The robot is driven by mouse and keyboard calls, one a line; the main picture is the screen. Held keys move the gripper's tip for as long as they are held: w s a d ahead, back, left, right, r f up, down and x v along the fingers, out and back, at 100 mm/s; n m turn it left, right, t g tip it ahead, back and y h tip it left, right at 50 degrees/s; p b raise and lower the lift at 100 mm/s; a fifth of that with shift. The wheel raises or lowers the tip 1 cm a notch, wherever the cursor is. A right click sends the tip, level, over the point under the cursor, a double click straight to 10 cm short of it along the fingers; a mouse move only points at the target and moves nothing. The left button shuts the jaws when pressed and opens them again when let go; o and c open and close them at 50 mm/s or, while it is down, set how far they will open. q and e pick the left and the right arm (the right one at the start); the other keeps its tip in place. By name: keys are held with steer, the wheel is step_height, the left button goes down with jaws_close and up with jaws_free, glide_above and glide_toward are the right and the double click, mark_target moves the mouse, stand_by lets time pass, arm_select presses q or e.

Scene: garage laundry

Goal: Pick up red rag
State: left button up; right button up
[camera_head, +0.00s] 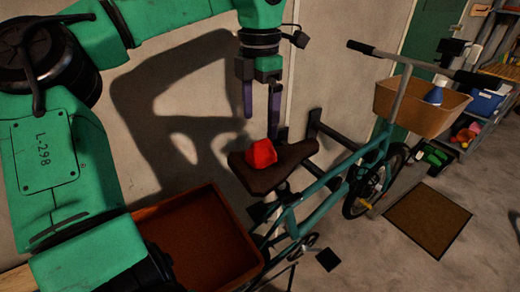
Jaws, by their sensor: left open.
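The red rag (261,154) is a small crumpled bundle lying on the dark brown bicycle saddle (288,165). My left gripper (261,114) points down above the rag, its two dark fingers apart with nothing between them. The fingertips are a little above the rag; whether they touch it is hard to tell. My left arm comes in from the left. My right gripper is not in view.
The teal bicycle (340,172) stands along the wall, with a wooden box (205,240) at its rear and a front basket (396,99) holding a blue-and-white bottle (436,92). A brown mat (428,219) lies on open floor. Shelves (496,75) stand far right.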

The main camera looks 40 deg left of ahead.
mark_target(261, 141)
arm_select(q)
steer(key=f, duration=0.3)
steer(key=shift+w+a+f, duration=0.15)
steer(key=shift+w+a, duration=0.15)
steer(key=shift+w, duration=0.05)
steer(key=f+p, duration=0.1)
steer(key=w+f+p, duration=0.1)
steer(key=f, duration=0.1)
steer(key=shift+s+f+p, duration=0.2)
steer(key=shift+f+p, duration=0.25)
steer(key=shift+f, duration=0.7)
steer(key=shift+s, duration=0.15)
steer(key=c, duration=1.3)
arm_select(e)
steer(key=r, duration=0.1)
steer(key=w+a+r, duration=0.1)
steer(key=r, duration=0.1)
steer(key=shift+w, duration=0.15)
